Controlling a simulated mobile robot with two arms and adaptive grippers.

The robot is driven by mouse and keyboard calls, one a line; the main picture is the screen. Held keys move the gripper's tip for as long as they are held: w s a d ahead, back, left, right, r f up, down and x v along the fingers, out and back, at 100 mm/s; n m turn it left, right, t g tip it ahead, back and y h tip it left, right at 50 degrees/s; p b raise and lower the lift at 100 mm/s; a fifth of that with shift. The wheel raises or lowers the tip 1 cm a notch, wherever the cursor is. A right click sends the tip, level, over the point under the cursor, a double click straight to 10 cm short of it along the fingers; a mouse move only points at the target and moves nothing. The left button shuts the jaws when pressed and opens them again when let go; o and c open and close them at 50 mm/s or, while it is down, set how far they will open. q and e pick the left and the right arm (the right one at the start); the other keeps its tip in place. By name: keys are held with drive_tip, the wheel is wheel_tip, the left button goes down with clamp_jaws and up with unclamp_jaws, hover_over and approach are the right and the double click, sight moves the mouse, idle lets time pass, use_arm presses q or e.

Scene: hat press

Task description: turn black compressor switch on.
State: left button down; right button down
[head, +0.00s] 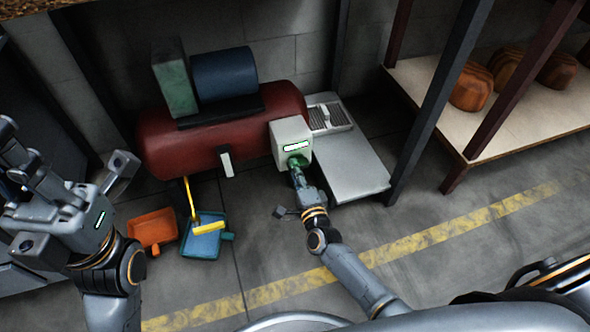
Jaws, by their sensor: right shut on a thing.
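The compressor is a dark red tank (165,140) lying against the back wall. A light grey switch box (284,132) sits at its right end, with a lit green-white strip on its front and a green glow below it. My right gripper (297,166) reaches up to the lower front of this box and is shut at the green-lit spot. The black switch (297,160) is mostly hidden by the fingers there. My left gripper (62,190) is at the left, its fingers spread and empty, away from the compressor.
A blue motor (224,74) and a green block (174,85) sit atop the tank. An orange dustpan (152,228), a blue dustpan (203,238) and a yellow brush (208,229) are on the floor. A grey platform (350,175) and a shelf (425,85) with brown hat shapes stand right.

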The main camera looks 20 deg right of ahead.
drive_tip(key=c, duration=1.2)
unclamp_jaws()
drive_tip(key=s, duration=1.2)
drive_tip(key=shift+d, duration=0.15)
